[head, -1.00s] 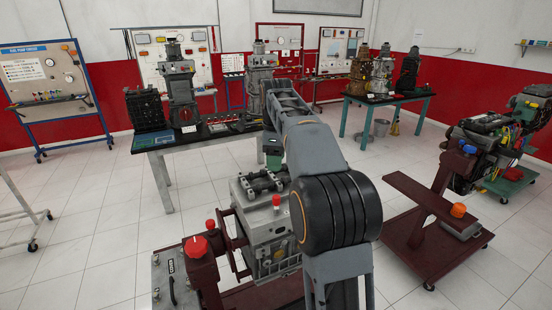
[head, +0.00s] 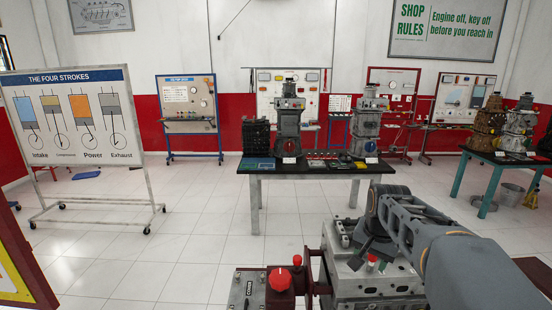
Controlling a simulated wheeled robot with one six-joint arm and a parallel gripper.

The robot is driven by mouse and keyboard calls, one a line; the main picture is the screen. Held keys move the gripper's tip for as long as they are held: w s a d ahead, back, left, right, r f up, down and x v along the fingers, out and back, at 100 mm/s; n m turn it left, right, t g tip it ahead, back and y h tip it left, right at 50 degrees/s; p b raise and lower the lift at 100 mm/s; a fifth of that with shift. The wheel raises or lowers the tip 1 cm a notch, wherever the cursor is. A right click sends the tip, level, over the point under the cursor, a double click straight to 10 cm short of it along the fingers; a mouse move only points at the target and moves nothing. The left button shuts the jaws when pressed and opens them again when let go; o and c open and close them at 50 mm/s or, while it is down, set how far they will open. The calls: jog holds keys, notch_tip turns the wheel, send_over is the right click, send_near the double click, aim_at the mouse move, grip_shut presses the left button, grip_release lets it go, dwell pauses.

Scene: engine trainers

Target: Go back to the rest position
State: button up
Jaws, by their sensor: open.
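My gripper (head: 366,256) is at the end of my grey arm, which reaches in from the lower right. Its dark fingers point down and are apart, with nothing seen between them. It is over or just behind the grey engine block (head: 345,283) on the trainer stand in front. I cannot tell how much space lies between the fingers and the block. My arm hides the right part of the block.
Behind is a black-topped table (head: 256,185) with engines. A four-strokes board (head: 80,117) stands left, and a yellow-edged panel (head: 20,270) is close at lower left. The tiled floor between is clear.

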jog(key=s+a+f+n+t, duration=0.1)
jog(key=s+a+f+n, duration=0.1)
jog(key=s, duration=0.5)
jog(key=s+a+f+n+t, duration=0.1)
jog(key=s+a+f+n, duration=0.1)
jog(key=s+a+n, duration=0.2)
jog(key=shift+s+a+n+t+b, duration=0.2)
jog(key=shift+s+n+t+b, duration=0.15)
jog(key=shift+s, duration=1.45)
